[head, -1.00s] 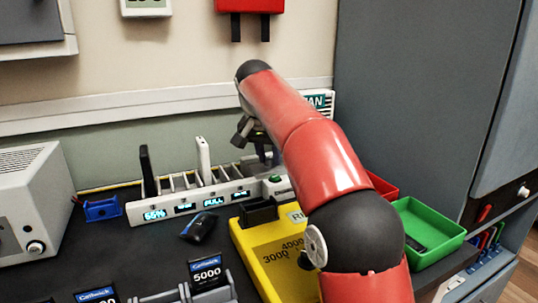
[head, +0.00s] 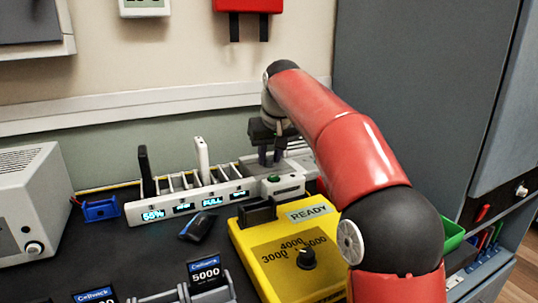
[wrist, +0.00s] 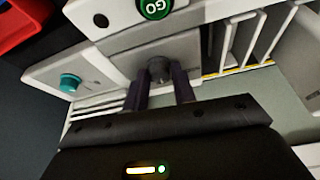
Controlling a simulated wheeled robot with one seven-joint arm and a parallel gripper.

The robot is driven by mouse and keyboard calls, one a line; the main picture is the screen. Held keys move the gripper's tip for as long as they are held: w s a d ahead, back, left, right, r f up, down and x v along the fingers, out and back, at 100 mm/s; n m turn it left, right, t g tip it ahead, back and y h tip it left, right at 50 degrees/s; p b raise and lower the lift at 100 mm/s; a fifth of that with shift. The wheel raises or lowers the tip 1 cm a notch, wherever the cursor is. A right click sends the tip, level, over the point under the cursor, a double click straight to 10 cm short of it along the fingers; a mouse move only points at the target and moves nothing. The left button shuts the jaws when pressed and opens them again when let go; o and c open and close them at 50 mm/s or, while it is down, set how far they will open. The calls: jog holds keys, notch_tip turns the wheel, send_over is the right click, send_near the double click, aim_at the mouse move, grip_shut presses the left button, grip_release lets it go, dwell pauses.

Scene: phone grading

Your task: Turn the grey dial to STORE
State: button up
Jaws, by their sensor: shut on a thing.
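The grey dial (wrist: 160,68) sits on a light panel in the upper middle of the wrist view. My gripper (wrist: 162,84) has its two dark fingers on either side of the dial, shut on it. In the head view my gripper (head: 269,157) points down at the right end of the white charging rack (head: 150,212). The dial is hidden there behind the fingers. I cannot read a STORE mark or tell which way the dial points.
A green GO button (wrist: 155,8) and a teal knob (wrist: 70,82) are near the dial. Upright slot dividers (wrist: 245,40) stand to its right in the wrist view. The yellow tester (head: 275,265) reading READY stands in front, with a black dial (head: 306,258).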

jog(key=n, duration=0.2)
jog(key=n+y, duration=0.1)
jog(key=n+g, duration=0.1)
jog(key=n, duration=0.1)
jog(key=shift+w+d+n+y, duration=0.1)
jog(key=shift+d+n+y, duration=0.2)
jog(key=shift+y, duration=0.1)
jog(key=shift+w+n+g+y, duration=0.1)
jog(key=shift+n+g+y, duration=0.25)
jog(key=shift+n, duration=0.75)
jog(key=shift+n+g+y, duration=0.15)
jog(key=shift+n+g, duration=0.3)
jog(key=shift+n, duration=0.65)
jog(key=o, duration=1)
